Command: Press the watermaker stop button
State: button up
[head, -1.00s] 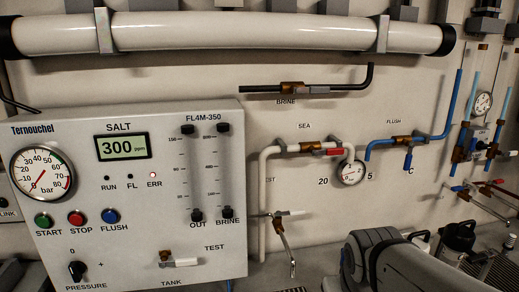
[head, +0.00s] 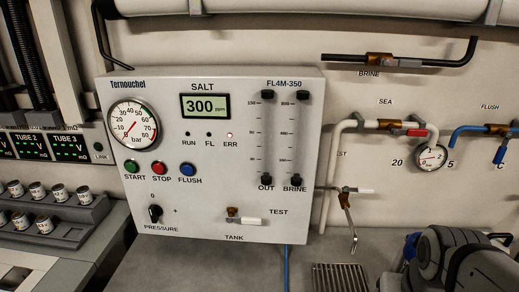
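The watermaker panel (head: 210,215) is a light grey box on the back wall, left of the middle in the head view. Its red STOP button (head: 159,168) sits in a row below the pressure gauge (head: 133,124), between the green START button (head: 131,166) and the blue FLUSH button (head: 188,170). Nothing covers the buttons. The display (head: 205,105) reads 300 ppm, and the ERR lamp (head: 230,135) looks lit. My gripper is not in view; only a dark grey part of my arm shows at the lower right, well away from the panel.
Left of the panel is a rack with tube displays (head: 50,147) and a stepped tray (head: 60,232) of small jars. Pipes and valves run on the wall to the right, with a small gauge (head: 431,157). A dark grate (head: 340,277) lies on the counter. Space before the panel looks clear.

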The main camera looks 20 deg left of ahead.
aim_at(158, 168)
jog(key=u, duration=0.35)
jog(key=k, duration=1.15)
jog(key=u, duration=0.6)
jog(key=i, duration=0.85)
jog(key=u, duration=0.4)
